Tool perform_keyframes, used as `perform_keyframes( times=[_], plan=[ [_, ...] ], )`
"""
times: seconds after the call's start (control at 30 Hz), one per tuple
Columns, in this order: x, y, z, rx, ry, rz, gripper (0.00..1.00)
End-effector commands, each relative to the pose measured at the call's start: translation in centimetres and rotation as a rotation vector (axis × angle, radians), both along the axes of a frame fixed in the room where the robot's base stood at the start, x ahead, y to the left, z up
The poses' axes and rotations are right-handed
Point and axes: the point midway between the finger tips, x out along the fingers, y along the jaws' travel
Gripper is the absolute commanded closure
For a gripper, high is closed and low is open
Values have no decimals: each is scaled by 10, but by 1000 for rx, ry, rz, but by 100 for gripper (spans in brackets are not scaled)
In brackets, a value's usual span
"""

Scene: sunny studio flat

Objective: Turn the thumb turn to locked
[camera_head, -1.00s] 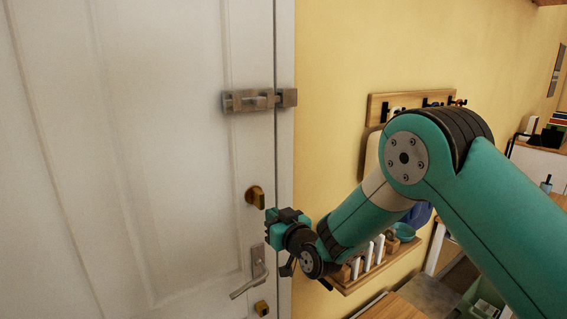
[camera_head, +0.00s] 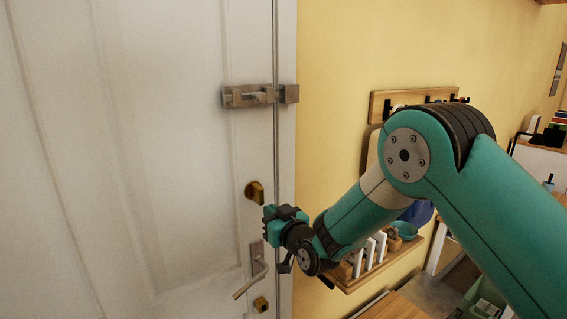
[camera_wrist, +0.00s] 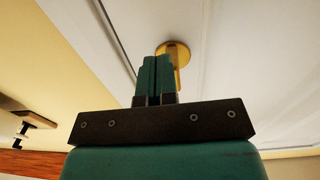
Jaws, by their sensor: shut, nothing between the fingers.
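The brass thumb turn (camera_head: 254,192) is on the white door (camera_head: 185,120), near its right edge and above the lever handle (camera_head: 255,270). In the wrist view, its round brass plate (camera_wrist: 181,50) shows with the grip tab (camera_wrist: 178,78) standing out from it. My gripper (camera_head: 268,215) is just right of and below the thumb turn in the head view. In the wrist view, my gripper (camera_wrist: 155,62) has its teal fingers shut and empty, close beside the tab and hiding part of it. I cannot tell whether they touch.
A slide bolt (camera_head: 250,96) is higher on the door, with its keeper (camera_head: 289,94) on the frame. A brass piece (camera_head: 261,304) is below the handle. A wall shelf (camera_head: 375,270) with several items and a hook rail (camera_head: 385,105) are right of the door.

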Motion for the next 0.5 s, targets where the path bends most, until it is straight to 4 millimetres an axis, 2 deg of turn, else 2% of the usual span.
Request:
perform_keyframes(
  times=[0.5],
  plan=[
    [-8,12,-4,0,1,3,100]
  ],
)
